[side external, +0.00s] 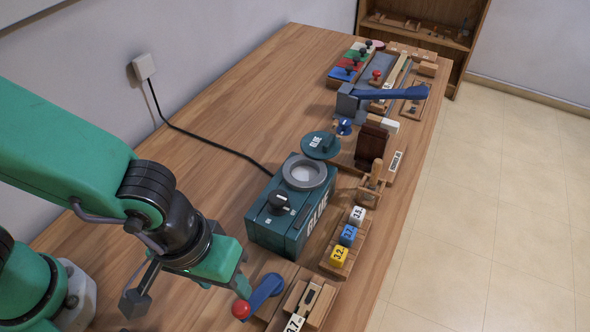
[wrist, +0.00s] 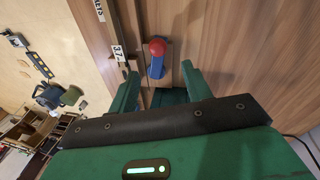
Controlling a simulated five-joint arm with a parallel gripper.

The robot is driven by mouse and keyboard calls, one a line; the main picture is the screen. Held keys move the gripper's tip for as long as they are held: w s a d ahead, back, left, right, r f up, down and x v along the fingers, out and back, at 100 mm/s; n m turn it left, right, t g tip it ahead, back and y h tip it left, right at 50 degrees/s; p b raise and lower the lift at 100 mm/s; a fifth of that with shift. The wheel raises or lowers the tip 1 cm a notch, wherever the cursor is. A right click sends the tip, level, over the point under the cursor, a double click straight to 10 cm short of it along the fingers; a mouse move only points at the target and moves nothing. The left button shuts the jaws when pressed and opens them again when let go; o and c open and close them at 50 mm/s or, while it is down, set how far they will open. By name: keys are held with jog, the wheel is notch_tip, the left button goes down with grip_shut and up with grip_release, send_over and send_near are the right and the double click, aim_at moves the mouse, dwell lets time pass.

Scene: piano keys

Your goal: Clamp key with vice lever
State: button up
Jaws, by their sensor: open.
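A blue lever (side external: 265,291) with a red ball knob (side external: 241,310) lies at the near edge of the work area. In the wrist view the lever (wrist: 157,68) and its red ball (wrist: 157,47) show between and beyond my fingertips. My gripper (side external: 241,281) is open and empty, above and just beside the lever; the wrist view shows its fingers (wrist: 160,77) spread on either side of it. A wooden piece (side external: 312,301) with a dark slot and a white "37" tag (side external: 295,323) lies right of the lever. I cannot tell which part is the key.
A teal box (side external: 291,222) with a round grey ring stands behind the lever. A wooden rack with yellow (side external: 339,257), blue and white numbered cubes lies to its right. Another blue lever (side external: 398,94) is farther back.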

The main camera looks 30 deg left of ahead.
aim_at(239, 305)
jog(key=shift+w+d+f, duration=0.1)
jog(key=shift+d+f, duration=0.15)
jog(key=shift+f, duration=0.95)
jog(key=shift+s+d+f, duration=0.1)
jog(key=shift+d+f, duration=0.15)
jog(key=shift+f, duration=0.9)
jog(key=shift+w+d+f, duration=0.1)
jog(key=shift+d+f, duration=0.15)
jog(key=shift+f, duration=0.95)
grip_shut()
